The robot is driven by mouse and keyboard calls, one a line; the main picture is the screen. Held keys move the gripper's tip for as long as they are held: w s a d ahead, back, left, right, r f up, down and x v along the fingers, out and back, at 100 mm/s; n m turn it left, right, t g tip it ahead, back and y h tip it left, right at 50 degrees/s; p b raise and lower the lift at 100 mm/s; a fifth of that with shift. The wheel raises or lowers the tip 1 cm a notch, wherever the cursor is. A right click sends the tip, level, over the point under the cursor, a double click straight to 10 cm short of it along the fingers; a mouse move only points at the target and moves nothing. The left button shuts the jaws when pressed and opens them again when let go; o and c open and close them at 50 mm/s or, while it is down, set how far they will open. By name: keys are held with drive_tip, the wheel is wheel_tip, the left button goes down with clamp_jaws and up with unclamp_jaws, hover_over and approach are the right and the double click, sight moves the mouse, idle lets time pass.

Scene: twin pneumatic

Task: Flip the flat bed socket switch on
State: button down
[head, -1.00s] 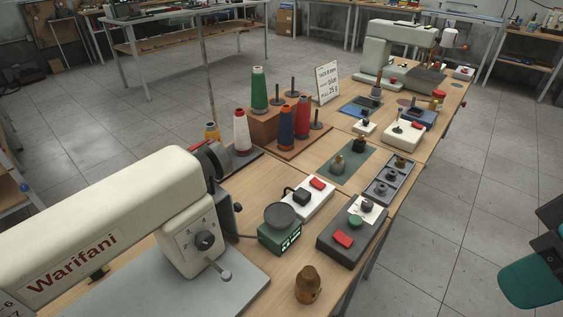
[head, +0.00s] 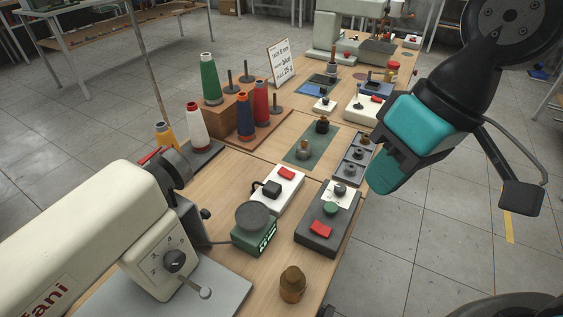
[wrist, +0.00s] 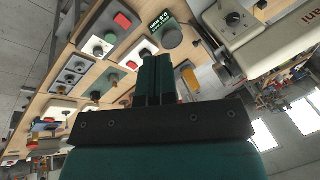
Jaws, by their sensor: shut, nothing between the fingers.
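A white socket block (head: 283,201) lies on the table beside the near sewing machine. It has a red rocker switch (head: 286,174) at its far end and a black plug (head: 271,189) in it. I cannot tell from here which way the rocker is tilted. The block also shows in the wrist view (wrist: 127,30), at the top. My gripper (head: 381,183) is shut and empty, above the table's right edge, to the right of the block and apart from it. The near machine (head: 95,225) has a flat grey bed plate.
A grey box (head: 322,228) with a red and a green button stands between the socket block and the table's right edge. Thread cones (head: 210,80) stand behind. Another white box with a red switch (head: 362,110) is farther back.

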drive_tip(key=w+a+f+m+t, duration=0.1)
drive_tip(key=w+a+f+m, duration=0.15)
drive_tip(key=w, duration=0.45)
drive_tip(key=w+a+f+m, duration=0.1)
drive_tip(key=w+m, duration=0.3)
drive_tip(key=w, duration=0.4)
drive_tip(key=m+t, duration=0.1)
drive_tip(key=m, duration=0.5)
hover_over(281, 168)
drive_tip(key=s+d, duration=0.3)
drive_tip(key=d, duration=0.2)
wheel_tip(281, 168, down, 8)
drive_tip(key=shift+a+f+h, duration=0.2)
drive_tip(key=shift+a+h, duration=0.05)
drive_tip(key=shift+h, duration=0.15)
drive_tip(key=p+x, duration=0.1)
drive_tip(key=x, duration=1.3)
drive_tip(key=shift+d, duration=0.1)
drive_tip(key=shift+f+p, duration=0.1)
drive_tip(key=shift+p, duration=0.2)
